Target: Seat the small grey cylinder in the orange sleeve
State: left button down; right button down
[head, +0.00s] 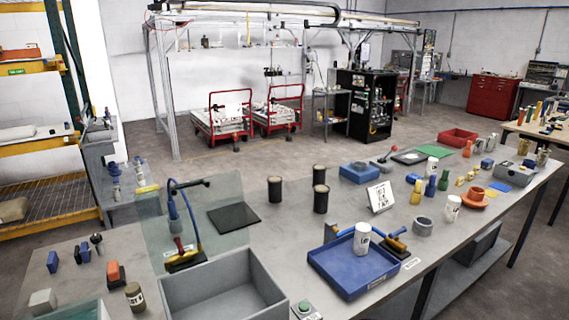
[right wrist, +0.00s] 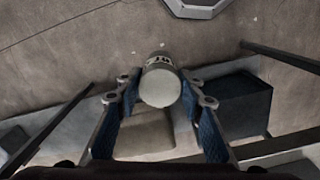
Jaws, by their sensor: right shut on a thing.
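My right gripper (right wrist: 161,98) shows in the right wrist view, its two blue-padded fingers on either side of a small light grey cylinder (right wrist: 160,84). The cylinder has dark lettering on its side and its round end faces the camera. In the head view, an orange sleeve-like piece with a wide flange (head: 473,201) sits toward the right end of the long grey table (head: 300,235). The sleeve cannot be made out in the right wrist view. Neither gripper shows in the head view.
Around the orange piece are a white labelled cylinder (head: 451,208), a blue bottle (head: 430,190) and a blue plate (head: 500,186). A blue tray (head: 340,279) with a white cylinder stands nearer. Brown floor (right wrist: 60,50) fills much of the right wrist view.

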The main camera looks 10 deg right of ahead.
aim_at(475, 198)
jog(key=i+l, duration=0.1)
jog(key=l, duration=0.5)
jog(key=i+l+u, duration=0.15)
jog(key=l, duration=1.05)
jog(key=i+l+u, duration=0.15)
jog(key=l, duration=0.5)
